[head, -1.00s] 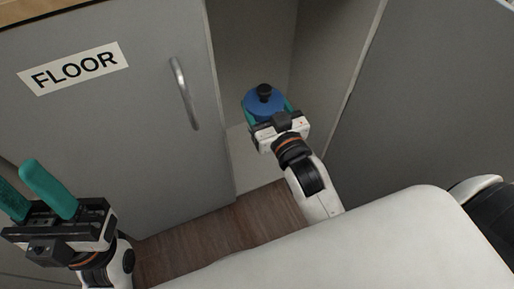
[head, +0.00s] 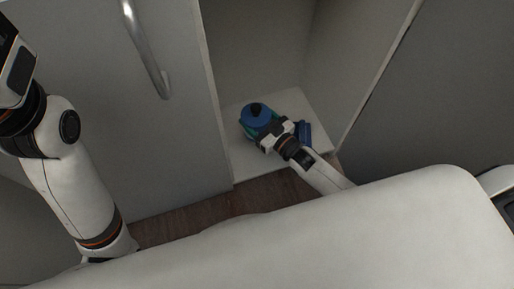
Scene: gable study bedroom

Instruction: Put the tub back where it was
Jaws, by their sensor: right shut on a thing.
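The tub (head: 256,114) is round and blue with a black knob on top. It is inside the open grey cabinet, low over the pale cabinet floor (head: 243,163). I cannot tell whether it touches that floor. My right gripper (head: 259,128) is shut on the tub, with teal fingers partly showing at its sides. The tub's lower part is hidden by the gripper. My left gripper (head: 14,62) is cut off at the upper left edge, and its fingers are out of view.
A blue object (head: 304,132), partly hidden, is on the cabinet floor just right of my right gripper. A grey door with a metal handle (head: 148,55) is left of the opening. The cabinet's right side wall (head: 372,75) is close by. Brown wood floor (head: 200,210) lies in front.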

